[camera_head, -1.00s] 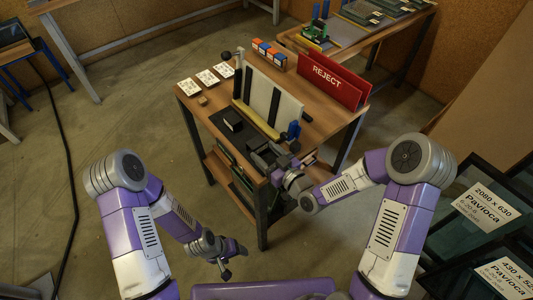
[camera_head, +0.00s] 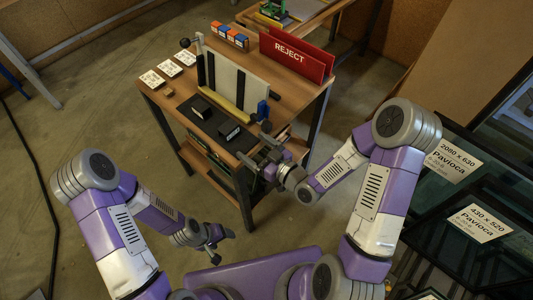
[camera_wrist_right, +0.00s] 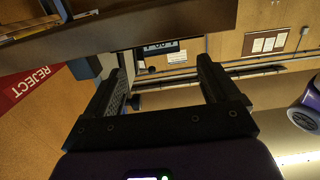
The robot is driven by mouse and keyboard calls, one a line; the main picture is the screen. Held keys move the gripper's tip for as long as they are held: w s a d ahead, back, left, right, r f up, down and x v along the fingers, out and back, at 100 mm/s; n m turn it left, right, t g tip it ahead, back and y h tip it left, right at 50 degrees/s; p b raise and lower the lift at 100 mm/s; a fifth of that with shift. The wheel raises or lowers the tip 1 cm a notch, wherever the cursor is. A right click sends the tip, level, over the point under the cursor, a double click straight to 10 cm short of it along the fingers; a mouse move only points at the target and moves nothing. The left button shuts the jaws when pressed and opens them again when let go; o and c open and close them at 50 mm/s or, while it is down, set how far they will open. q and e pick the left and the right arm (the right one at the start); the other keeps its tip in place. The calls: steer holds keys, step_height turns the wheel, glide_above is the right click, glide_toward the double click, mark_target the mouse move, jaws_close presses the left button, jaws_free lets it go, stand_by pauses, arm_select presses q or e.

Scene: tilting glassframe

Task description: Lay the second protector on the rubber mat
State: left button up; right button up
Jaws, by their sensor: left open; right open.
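The black rubber mat (camera_head: 213,122) lies along the front of the wooden table. Two dark block-like protectors rest on it in the head view, apart from each other: one on its left part (camera_head: 202,108) and one on its right part (camera_head: 230,131). My right gripper (camera_head: 257,150) is open and empty, just off the table's front edge, to the right of the right protector and apart from it. In the right wrist view its two fingers (camera_wrist_right: 163,70) stand wide with nothing between them. My left gripper (camera_head: 214,248) is open and empty, low in front of the table.
A tilted frame stand (camera_head: 228,82) with a yellow lower ledge stands behind the mat. A red REJECT bin (camera_head: 292,55) is at the back right. White cards (camera_head: 168,68) lie at the left, with orange-and-blue blocks (camera_head: 229,34) behind. Framed glass panes (camera_head: 480,200) stand far right.

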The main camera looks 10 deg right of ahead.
steer(key=p+v, duration=0.5)
steer(key=p, duration=0.1)
steer(key=s+f+m+g+h, duration=0.35)
steer(key=f+g, duration=0.25)
steer(key=f, duration=0.6)
arm_select(q)
step_height(320, 180, up, 7)
arm_select(e)
steer(key=s+f+m+g+h, duration=0.2)
steer(key=s+f+m+g, duration=0.4)
steer(key=s, duration=0.4)
steer(key=shift+s+g, duration=0.2)
steer(key=shift+g, duration=0.6)
arm_select(q)
steer(key=shift+c, duration=0.2)
arm_select(e)
steer(key=shift+f+h, duration=0.1)
steer(key=shift+h, duration=0.15)
